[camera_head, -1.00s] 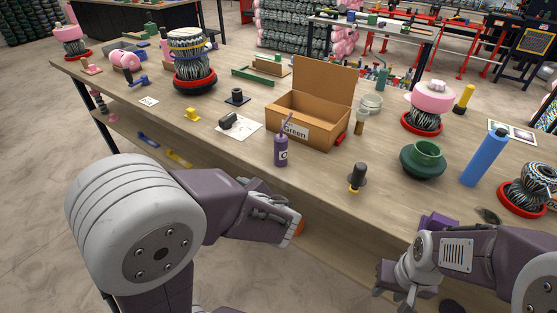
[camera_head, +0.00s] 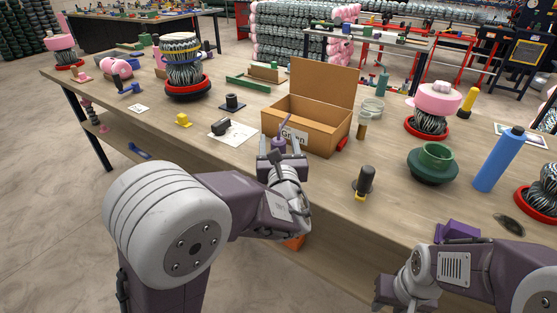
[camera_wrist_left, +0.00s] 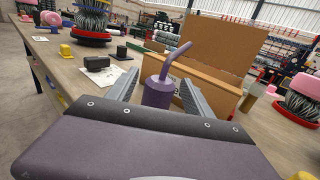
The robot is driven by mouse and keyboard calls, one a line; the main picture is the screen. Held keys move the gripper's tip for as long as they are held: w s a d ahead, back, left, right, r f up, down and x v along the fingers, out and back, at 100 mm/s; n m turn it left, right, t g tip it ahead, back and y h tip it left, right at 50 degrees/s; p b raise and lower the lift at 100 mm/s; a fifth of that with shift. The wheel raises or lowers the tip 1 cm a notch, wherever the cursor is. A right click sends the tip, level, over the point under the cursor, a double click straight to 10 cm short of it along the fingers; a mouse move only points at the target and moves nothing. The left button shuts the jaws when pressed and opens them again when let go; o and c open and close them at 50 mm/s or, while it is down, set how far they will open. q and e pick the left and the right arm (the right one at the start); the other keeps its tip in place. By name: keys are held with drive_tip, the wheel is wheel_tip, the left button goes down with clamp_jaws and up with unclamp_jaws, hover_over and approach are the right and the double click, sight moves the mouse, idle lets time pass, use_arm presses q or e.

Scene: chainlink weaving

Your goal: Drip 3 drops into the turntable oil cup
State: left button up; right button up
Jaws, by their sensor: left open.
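A purple oil bottle (camera_wrist_left: 157,93) with a bent spout stands upright near the table's front edge, before the open cardboard box. My left gripper (camera_head: 280,155) is open, with a finger on each side of the bottle. In the left wrist view the bottle stands between the two fingers (camera_wrist_left: 158,97), with gaps on both sides. In the head view the gripper hides most of the bottle. My right gripper (camera_head: 382,292) is low at the front right, and its jaws do not show clearly. I cannot tell for certain which item is the turntable oil cup.
The cardboard box (camera_head: 304,124) stands just behind the bottle. A black-handled tool (camera_head: 365,181), a green pot (camera_head: 433,161) and a blue cylinder (camera_head: 498,160) stand to the right. A black block (camera_head: 221,127) on paper, a yellow piece (camera_head: 183,121) and a large wound coil (camera_head: 183,68) are left.

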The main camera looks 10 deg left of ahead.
use_arm(q)
drive_tip(key=x, duration=0.2)
drive_tip(key=shift+w+a+f, duration=0.15)
drive_tip(key=shift+w, duration=0.25)
drive_tip(key=shift+s, duration=0.1)
drive_tip(key=shift+c, duration=0.7)
clamp_jaws()
drive_tip(key=shift+r, duration=0.5)
drive_tip(key=w+d+r+p, duration=0.5)
drive_tip(key=w+d+r, duration=0.2)
drive_tip(key=w+r, duration=0.2)
drive_tip(key=shift+d+r, duration=0.35)
drive_tip(key=shift+r, duration=0.2)
